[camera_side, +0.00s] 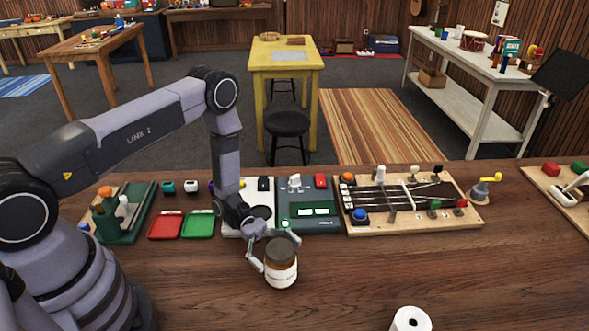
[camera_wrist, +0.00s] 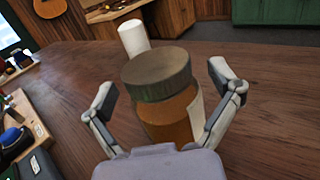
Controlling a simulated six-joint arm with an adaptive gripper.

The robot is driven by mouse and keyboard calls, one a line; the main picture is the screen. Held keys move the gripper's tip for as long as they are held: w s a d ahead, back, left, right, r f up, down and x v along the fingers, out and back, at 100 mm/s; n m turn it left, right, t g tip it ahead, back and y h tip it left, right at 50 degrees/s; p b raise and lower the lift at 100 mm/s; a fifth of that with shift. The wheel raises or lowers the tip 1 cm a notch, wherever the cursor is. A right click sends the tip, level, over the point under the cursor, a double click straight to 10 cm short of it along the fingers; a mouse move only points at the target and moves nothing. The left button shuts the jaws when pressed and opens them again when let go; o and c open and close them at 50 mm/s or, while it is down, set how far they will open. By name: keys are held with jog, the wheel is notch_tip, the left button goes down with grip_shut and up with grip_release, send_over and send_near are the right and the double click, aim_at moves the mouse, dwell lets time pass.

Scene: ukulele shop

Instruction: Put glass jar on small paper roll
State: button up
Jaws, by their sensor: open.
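The glass jar (camera_side: 281,270) has a dark lid, amber contents and a pale label. It stands upright on the wooden table in the side view. It also fills the middle of the wrist view (camera_wrist: 170,112). My gripper (camera_side: 272,262) is open, with its fingers on either side of the jar. In the wrist view (camera_wrist: 165,85) gaps show between both fingers and the jar. The small paper roll (camera_side: 411,319) is white and stands upright near the front edge of the side picture, partly cut off. It also shows behind the jar in the wrist view (camera_wrist: 133,40).
A red tray (camera_side: 165,226) and a green tray (camera_side: 198,225) lie left of my gripper. A dark device (camera_side: 308,222) and a wooden board with strings and knobs (camera_side: 400,221) lie behind the jar. The table between jar and roll is clear.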

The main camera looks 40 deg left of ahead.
jog(key=c, duration=1.2)
jog(key=shift+c, duration=0.6)
jog(key=shift+r, duration=0.1)
